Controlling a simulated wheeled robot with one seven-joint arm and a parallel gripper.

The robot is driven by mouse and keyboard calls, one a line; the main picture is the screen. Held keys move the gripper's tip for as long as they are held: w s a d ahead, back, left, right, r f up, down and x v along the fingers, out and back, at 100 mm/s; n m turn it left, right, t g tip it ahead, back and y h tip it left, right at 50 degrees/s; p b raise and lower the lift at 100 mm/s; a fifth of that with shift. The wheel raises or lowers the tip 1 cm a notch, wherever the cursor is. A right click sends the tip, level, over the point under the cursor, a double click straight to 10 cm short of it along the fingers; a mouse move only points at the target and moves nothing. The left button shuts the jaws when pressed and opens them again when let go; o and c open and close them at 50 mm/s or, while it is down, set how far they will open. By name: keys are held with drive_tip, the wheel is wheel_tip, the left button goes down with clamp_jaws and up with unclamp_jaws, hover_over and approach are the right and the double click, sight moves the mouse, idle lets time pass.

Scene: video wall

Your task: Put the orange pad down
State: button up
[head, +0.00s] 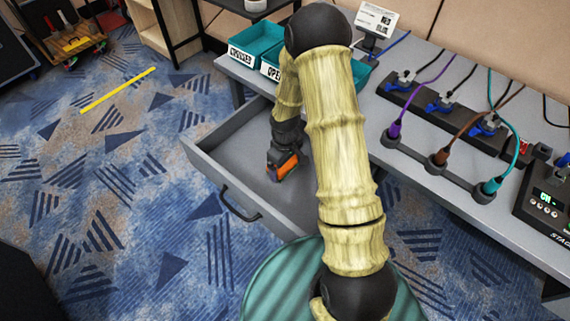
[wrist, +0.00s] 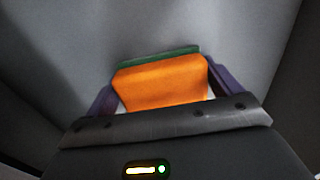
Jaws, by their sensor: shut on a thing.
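The orange pad (wrist: 162,82) is between the two fingers of my gripper (wrist: 161,88) in the wrist view, with a dark green edge along its far side. My gripper is shut on it. In the head view the pad (head: 284,168) shows as a small orange patch at the end of my gripper (head: 281,167), inside the open grey drawer (head: 232,187). Whether the pad touches the drawer floor, I cannot tell.
The drawer's front wall and handle (head: 238,203) stand out from the desk (head: 425,205). Teal bins (head: 256,44) stand at the desk's back left. Sockets and coloured cables (head: 440,158) are at right. The drawer floor around the gripper looks bare.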

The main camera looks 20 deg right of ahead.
drive_tip(key=shift+f, duration=0.1)
drive_tip(key=o, duration=0.9)
drive_tip(key=shift+o, duration=0.2)
wheel_tip(320, 180, up, 12)
drive_tip(key=p, duration=0.2)
